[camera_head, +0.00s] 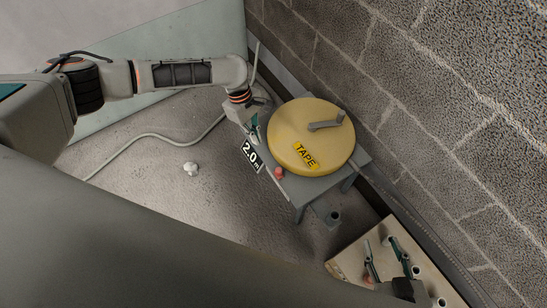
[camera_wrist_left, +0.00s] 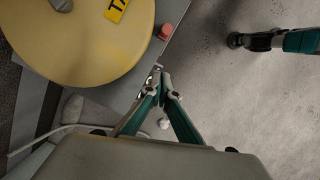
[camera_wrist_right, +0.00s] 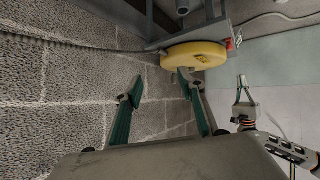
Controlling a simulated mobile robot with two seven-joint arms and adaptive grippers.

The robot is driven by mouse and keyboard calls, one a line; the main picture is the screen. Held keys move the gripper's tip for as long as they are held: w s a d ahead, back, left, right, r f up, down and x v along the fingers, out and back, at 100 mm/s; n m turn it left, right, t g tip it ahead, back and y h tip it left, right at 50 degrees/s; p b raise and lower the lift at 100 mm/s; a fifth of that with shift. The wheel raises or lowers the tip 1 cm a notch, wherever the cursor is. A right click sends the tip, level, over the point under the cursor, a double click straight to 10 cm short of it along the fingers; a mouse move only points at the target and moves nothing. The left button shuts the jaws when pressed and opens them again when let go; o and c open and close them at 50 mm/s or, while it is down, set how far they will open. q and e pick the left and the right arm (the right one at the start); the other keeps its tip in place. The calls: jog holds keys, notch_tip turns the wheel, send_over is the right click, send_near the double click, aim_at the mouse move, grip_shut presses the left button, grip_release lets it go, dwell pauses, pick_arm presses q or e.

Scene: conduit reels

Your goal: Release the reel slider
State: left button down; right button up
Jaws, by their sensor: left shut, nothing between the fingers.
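The yellow reel (camera_head: 300,150) marked TAPE sits on a grey stand (camera_head: 362,158) by the block wall, with a grey crank (camera_head: 326,124) on top. A small red knob (camera_head: 278,173) is at the stand's near-left edge, above the left fingertips in the left wrist view (camera_wrist_left: 166,31). I cannot tell for sure which part is the slider. My left gripper (camera_head: 256,133) is shut and empty at the reel's left side; its tips (camera_wrist_left: 158,76) are close to the stand's edge, contact unclear. My right gripper (camera_wrist_right: 161,84) is open and empty, away from the reel.
A 2.0 m label (camera_head: 251,157) is by the stand. A beige box (camera_head: 350,262) with several round fittings lies below my right gripper. A white lump (camera_head: 191,169) and a pale conduit (camera_head: 150,137) lie on the floor. The block wall (camera_head: 430,120) limits room on the right.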

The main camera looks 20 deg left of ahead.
aim_at(279, 172)
jog(key=shift+s+f, duration=0.15)
jog(key=shift+s, duration=0.1)
pick_arm(q)
jog(key=b+x, duration=0.1)
jog(key=x, duration=0.2)
jog(key=d+b+x, duration=0.1)
jog(key=b+x, duration=0.1)
jog(key=x, duration=0.2)
jog(key=d+b+x, duration=0.1)
jog(key=x, duration=0.3)
jog(key=shift+s+r+b, duration=0.3)
jog(key=shift+r, duration=0.05)
jog(key=shift+s+d+r, duration=0.2)
jog(key=shift+s+d, duration=0.05)
jog(key=shift+d, duration=0.6)
pick_arm(e)
jog(key=shift+m+t+y, duration=0.3)
jog(key=shift+y, duration=0.2)
jog(key=a, duration=0.1)
jog(key=w+a+r, duration=0.1)
jog(key=a, duration=0.1)
jog(key=shift+w+a+r, duration=0.15)
jog(key=shift+a, duration=0.25)
